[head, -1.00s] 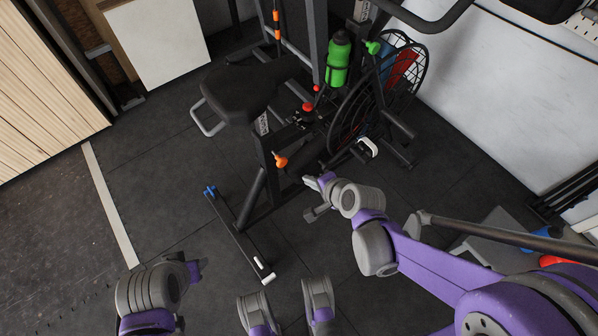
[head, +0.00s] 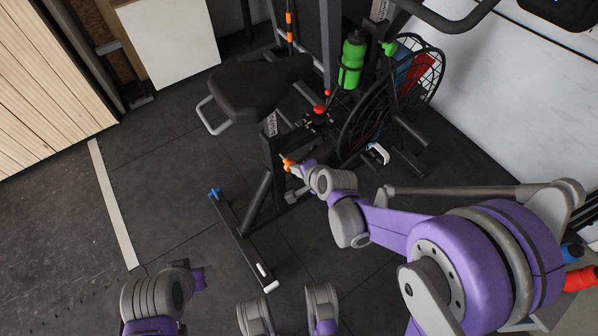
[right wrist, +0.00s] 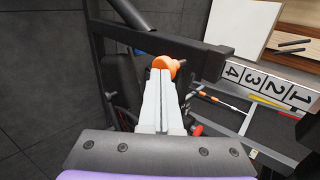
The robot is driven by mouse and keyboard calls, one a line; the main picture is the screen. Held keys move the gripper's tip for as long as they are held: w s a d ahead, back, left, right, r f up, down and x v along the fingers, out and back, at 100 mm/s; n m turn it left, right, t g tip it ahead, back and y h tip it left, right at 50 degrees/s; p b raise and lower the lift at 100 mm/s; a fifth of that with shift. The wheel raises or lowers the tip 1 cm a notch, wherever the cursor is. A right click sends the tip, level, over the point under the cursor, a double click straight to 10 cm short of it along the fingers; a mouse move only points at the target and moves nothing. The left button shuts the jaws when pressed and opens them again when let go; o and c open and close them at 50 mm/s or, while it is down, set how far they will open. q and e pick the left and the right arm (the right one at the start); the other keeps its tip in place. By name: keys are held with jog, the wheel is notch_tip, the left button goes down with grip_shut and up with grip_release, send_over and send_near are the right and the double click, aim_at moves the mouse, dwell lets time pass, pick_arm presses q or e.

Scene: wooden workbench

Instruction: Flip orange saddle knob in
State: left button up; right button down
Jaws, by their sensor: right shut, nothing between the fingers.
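The orange saddle knob (head: 287,163) sticks out from the dark frame tube below the black saddle (head: 258,86) of the exercise bike. It also shows in the right wrist view (right wrist: 171,65), just beyond my fingertips. My right gripper (head: 297,171) is shut and empty, with its tips right at the knob; I cannot tell whether they touch it. In the right wrist view its two pale fingers (right wrist: 161,82) lie together and hide the knob's lower part. My left arm shows at the lower left of the head view, but its fingers cannot be made out.
The bike's wheel cage (head: 392,100) and a green bottle (head: 352,60) stand right of the saddle. A floor bar (head: 243,243) with a blue end lies in front. A white wall is at right. Dark floor at left is clear.

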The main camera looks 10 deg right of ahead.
aim_at(287, 161)
jog(key=w, duration=0.1)
jog(key=w+a, duration=0.1)
jog(key=w, duration=0.1)
jog(key=shift+a, duration=0.15)
jog(key=shift+s, duration=0.1)
